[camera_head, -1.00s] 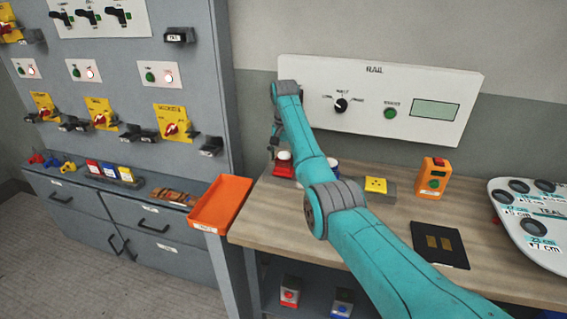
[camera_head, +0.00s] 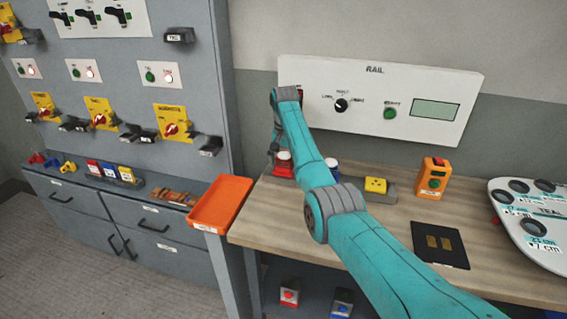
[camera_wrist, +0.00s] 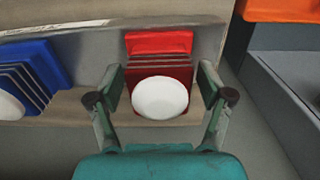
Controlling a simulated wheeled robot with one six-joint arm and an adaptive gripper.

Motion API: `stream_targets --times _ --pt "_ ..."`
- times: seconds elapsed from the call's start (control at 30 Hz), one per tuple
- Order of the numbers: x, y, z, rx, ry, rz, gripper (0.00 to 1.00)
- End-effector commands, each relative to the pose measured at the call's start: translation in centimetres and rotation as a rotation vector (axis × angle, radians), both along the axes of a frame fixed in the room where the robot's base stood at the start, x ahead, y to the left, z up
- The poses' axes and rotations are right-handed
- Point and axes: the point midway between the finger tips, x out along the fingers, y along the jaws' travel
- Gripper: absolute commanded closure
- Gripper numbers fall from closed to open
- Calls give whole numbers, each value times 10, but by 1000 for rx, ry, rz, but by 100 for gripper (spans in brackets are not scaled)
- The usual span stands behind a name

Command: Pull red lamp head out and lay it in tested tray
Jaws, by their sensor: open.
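The red lamp head (camera_wrist: 158,42) with a white dome sits between the fingers of my gripper (camera_wrist: 160,98) in the wrist view. The fingers are open, one on each side of it, and do not appear to press on it. In the head view the red lamp head (camera_head: 284,168) stands on the bench beside my forearm, and my gripper (camera_head: 274,147) is mostly hidden behind its own wrist. The orange tray (camera_head: 221,203) sits at the bench's left end; its label is too small to read. A corner of this tray (camera_wrist: 280,10) shows in the wrist view.
A blue lamp head (camera_wrist: 42,62) stands next to the red one, partly hidden by my arm in the head view. A yellow block (camera_head: 376,185), an orange box (camera_head: 432,178) and a black pad (camera_head: 440,245) lie to the right. The RAIL panel (camera_head: 378,100) is behind.

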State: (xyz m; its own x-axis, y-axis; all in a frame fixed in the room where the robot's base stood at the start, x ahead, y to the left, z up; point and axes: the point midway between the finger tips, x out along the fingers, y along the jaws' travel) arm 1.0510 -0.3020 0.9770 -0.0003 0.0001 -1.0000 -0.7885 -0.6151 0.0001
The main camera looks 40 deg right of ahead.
Motion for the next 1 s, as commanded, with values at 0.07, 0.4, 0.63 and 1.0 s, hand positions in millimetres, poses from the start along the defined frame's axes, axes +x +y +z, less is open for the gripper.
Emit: stream_targets --times 0.07,0.4,0.63,1.0 --pt "0 0 0 0 0 0 21" --pt "0 0 0 0 0 0 46" --pt "0 0 0 0 0 0 100" --pt "0 0 7 0 -1 0 100"
